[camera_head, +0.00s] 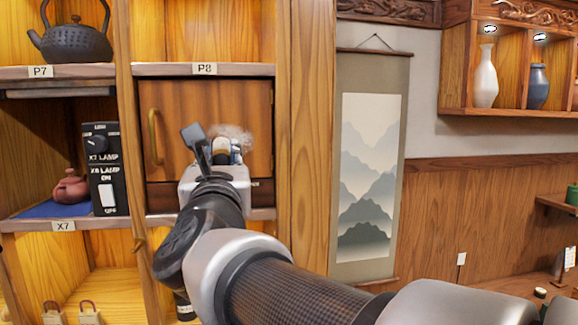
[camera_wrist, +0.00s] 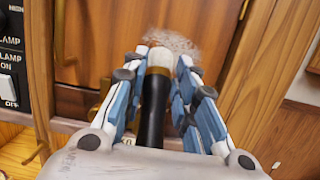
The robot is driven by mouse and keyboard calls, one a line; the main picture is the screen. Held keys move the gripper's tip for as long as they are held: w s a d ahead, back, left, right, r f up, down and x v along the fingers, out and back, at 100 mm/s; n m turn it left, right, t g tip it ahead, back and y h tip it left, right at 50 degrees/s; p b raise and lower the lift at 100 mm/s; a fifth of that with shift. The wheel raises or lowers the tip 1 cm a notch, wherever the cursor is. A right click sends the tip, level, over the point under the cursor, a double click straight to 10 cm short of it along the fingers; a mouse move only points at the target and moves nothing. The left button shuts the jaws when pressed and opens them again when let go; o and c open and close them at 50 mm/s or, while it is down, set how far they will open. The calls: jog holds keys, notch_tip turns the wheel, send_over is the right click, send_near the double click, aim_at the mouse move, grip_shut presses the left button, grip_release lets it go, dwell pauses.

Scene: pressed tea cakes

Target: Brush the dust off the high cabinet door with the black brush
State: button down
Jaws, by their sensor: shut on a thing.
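The wooden cabinet door (camera_head: 190,105) sits under the P8 label and looks closed, with a brass handle (camera_head: 154,137) at its left. A pale, hazy dust patch (camera_head: 236,133) lies on the door's right part; it also shows in the wrist view (camera_wrist: 178,42). My gripper (camera_wrist: 165,88) is in front of the door, its blue-and-grey fingers shut around the black brush (camera_wrist: 153,108). The brush's black handle points back toward my wrist and its light tip end points at the door, just below and left of the dust. I cannot tell whether the bristles touch the door.
Left of the door stands a black lamp switch box (camera_head: 104,165), with a reddish teapot (camera_head: 71,188) beside it on shelf X7. A dark kettle (camera_head: 74,42) stands above. A wooden post (camera_head: 307,120) borders the door on the right, then a hanging scroll (camera_head: 370,160).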

jog(key=d+b, duration=0.2)
jog(key=w+d+b, duration=0.1)
jog(key=d+b, duration=0.3)
jog(key=shift+w+d, duration=0.2)
jog(key=shift+w, duration=0.2)
jog(key=shift+a+r, duration=0.1)
jog(key=shift+s+a+r, duration=0.15)
jog(key=shift+s+a, duration=0.15)
jog(key=shift+a, duration=0.9)
jog(key=shift+s+a+r, duration=0.15)
jog(key=shift+s+a, duration=0.1)
jog(key=shift+a, duration=1)
jog(key=shift+s+a+r, duration=0.15)
jog(key=shift+s+a, duration=0.15)
jog(key=shift+a, duration=0.9)
jog(key=d+b, duration=0.1)
jog(key=d, duration=0.1)
jog(key=w+d+b, duration=0.1)
jog(key=d, duration=0.2)
jog(key=d+b, duration=0.1)
jog(key=d, duration=0.1)
jog(key=shift+w+d, duration=0.25)
jog(key=shift+w, duration=0.15)
